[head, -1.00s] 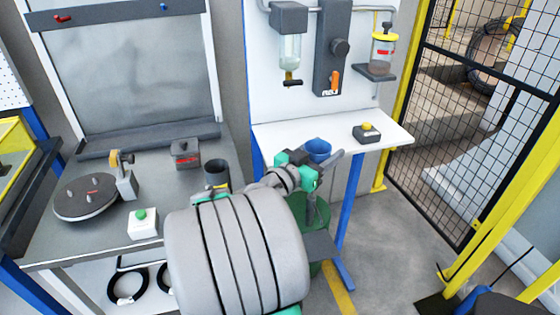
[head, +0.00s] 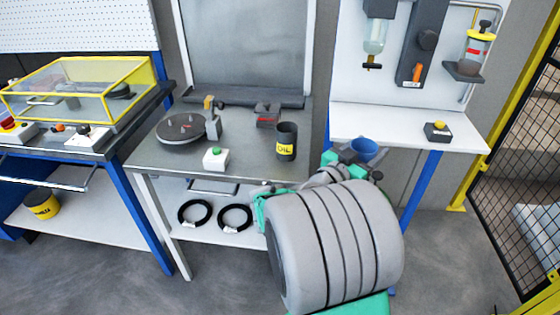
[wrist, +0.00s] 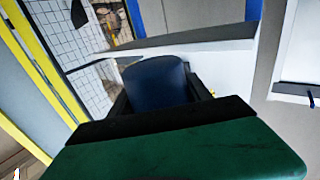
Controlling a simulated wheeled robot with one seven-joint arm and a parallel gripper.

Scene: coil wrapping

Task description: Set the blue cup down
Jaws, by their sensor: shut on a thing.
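The blue cup (head: 363,151) is in my gripper (head: 352,156), in front of the white workbench (head: 390,122) on the right. In the wrist view the blue cup (wrist: 157,84) sits between the dark fingers of my gripper (wrist: 160,95), which is shut on it. The cup's lower part is hidden in the wrist view by my green gripper body. The white bench surface (wrist: 222,70) shows just beyond the cup. I cannot tell the exact height of the cup against the bench top.
A button box (head: 437,131) stands on the right part of the white bench, with dispensers on the panel above. The grey table (head: 160,160) to the left holds an OIL-marked cup (head: 286,140), a turntable (head: 181,128) and a green-button box (head: 216,158). The white bench's middle is clear.

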